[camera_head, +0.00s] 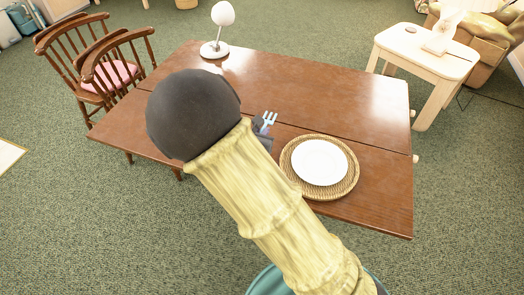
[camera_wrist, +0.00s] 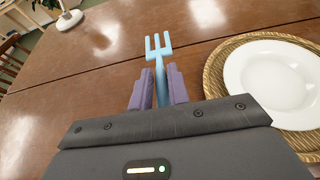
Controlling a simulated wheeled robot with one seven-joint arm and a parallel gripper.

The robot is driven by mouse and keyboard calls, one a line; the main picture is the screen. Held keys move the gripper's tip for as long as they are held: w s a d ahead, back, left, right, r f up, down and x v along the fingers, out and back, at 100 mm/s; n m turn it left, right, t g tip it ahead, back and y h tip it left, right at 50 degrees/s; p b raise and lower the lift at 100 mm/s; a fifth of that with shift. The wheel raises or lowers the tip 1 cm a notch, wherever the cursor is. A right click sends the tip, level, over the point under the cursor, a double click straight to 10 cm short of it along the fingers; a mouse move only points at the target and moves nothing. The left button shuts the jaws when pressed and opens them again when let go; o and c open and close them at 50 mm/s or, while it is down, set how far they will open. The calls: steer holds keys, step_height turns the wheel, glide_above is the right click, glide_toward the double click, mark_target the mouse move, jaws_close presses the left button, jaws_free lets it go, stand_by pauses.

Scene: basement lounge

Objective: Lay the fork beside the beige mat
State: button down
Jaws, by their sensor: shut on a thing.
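The light blue fork (camera_wrist: 158,52) is held between the purple fingers of my gripper (camera_wrist: 158,84) in the wrist view, tines pointing away. Its handle is hidden by the gripper. In the head view the fork's tines (camera_head: 268,119) show just past my arm, and the gripper (camera_head: 260,128) is mostly hidden behind it. The beige woven mat (camera_head: 288,184) lies on the table to the right of the fork, with a white plate (camera_head: 320,162) on it. The mat also shows at the right in the wrist view (camera_wrist: 214,75). I cannot tell whether the fork touches the table.
The brown wooden table (camera_head: 300,90) has free room behind and left of the mat. A white lamp (camera_head: 217,32) stands at its back edge. Wooden chairs (camera_head: 110,65) stand at the left, and a pale side table (camera_head: 425,55) at the back right.

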step_height(320, 180, down, 5)
steer(key=shift+a+f+b, duration=0.1)
steer(key=shift+f+b, duration=0.1)
steer(key=shift+b, duration=0.15)
steer(key=shift+f+b, duration=0.3)
steer(key=shift+f, duration=1.65)
steer(key=c, duration=1.3)
jaws_free()
steer(key=shift+c, duration=0.2)
steer(key=shift+s, duration=0.1)
steer(key=p+v, duration=0.1)
steer(key=v, duration=1.1)
steer(key=shift+r, duration=0.1)
